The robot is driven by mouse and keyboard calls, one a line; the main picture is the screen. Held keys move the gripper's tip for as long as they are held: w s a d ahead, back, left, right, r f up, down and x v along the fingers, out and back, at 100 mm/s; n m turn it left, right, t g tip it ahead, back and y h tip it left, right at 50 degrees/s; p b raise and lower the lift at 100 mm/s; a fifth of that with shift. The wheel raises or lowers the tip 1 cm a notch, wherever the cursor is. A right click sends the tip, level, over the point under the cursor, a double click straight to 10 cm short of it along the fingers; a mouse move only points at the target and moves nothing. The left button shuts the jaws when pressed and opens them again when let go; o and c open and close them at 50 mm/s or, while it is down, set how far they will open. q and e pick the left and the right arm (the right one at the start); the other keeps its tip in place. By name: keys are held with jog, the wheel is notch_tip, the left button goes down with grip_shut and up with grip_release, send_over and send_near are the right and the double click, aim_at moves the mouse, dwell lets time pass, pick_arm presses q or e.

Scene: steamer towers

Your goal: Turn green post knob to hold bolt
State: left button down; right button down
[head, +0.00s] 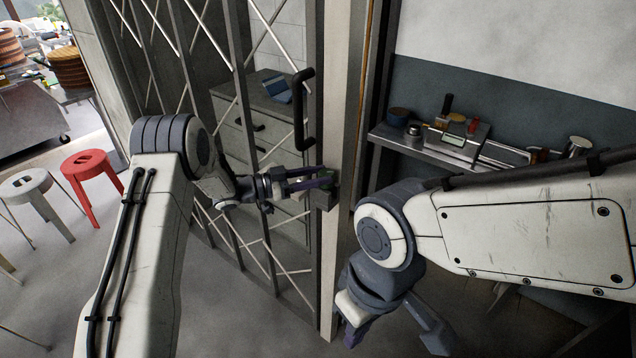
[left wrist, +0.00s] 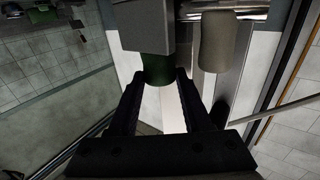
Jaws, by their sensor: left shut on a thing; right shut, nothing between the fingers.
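The green knob (left wrist: 158,68) is under a grey block on the post, at the top middle of the left wrist view. My left gripper (left wrist: 160,76) has its two fingertips on either side of the knob and is shut on it. In the head view my left gripper (head: 328,181) reaches the latch on the post beside the folding gate. A pale cylinder (left wrist: 214,42) hangs beside the knob under a shiny horizontal rod (left wrist: 222,15); these look like the bolt and its handle. My right gripper (head: 353,334) is low in front of the post, shut and empty.
A lattice gate (head: 240,90) with a black pull handle (head: 300,110) stands left of the post (head: 340,120). A shelf with tools (head: 455,145) is on the right. A red stool (head: 90,165) and a white stool (head: 27,185) stand at left.

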pick_arm(q)
jog(key=shift+w+r+m+g, duration=0.15)
jog(key=shift+m+g, duration=0.15)
jog(key=shift+g, duration=0.1)
jog(key=shift+c, duration=1.7)
grip_release()
